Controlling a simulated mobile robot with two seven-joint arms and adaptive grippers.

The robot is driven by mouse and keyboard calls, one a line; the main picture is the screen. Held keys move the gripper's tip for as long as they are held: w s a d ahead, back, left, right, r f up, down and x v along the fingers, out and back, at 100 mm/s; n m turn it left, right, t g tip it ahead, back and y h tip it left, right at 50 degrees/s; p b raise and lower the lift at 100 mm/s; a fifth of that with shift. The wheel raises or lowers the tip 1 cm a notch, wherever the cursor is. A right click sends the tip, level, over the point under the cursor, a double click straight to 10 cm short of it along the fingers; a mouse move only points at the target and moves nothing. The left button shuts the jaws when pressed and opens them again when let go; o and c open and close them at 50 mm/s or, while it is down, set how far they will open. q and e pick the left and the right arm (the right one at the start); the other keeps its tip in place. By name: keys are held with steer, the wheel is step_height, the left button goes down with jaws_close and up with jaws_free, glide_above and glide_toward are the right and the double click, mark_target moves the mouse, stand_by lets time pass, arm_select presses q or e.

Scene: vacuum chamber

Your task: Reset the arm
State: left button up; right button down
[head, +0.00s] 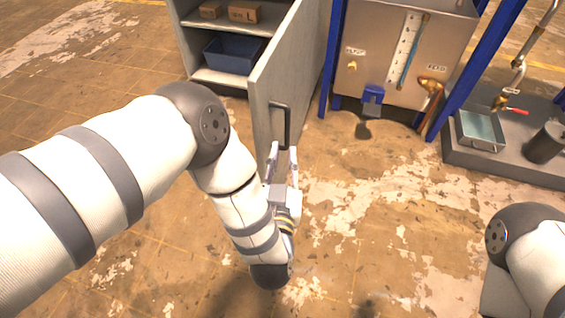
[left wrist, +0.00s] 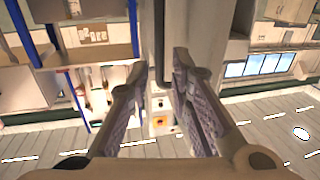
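My left arm comes in from the left in the head view and bends down to my left gripper (head: 283,152). The gripper is upright, close to the dark handle (head: 287,122) of the grey cabinet door (head: 298,70). In the left wrist view, the two fingers of the left gripper (left wrist: 160,66) stand apart. The dark handle (left wrist: 159,35) shows in the gap between them, and I cannot tell whether they touch it. Part of my right arm shows at the lower right in the head view; its gripper is out of view.
The cabinet (head: 208,75) stands open, with cardboard boxes (head: 244,12) and a blue bin (head: 233,54) on its shelves. A steel tank (head: 385,60) on blue legs is right of the door. A grey platform (head: 510,160) carries a metal tray (head: 480,131). The worn floor in front is clear.

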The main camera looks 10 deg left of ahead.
arm_select(q)
steer(key=s, duration=0.3)
steer(key=shift+d, duration=0.2)
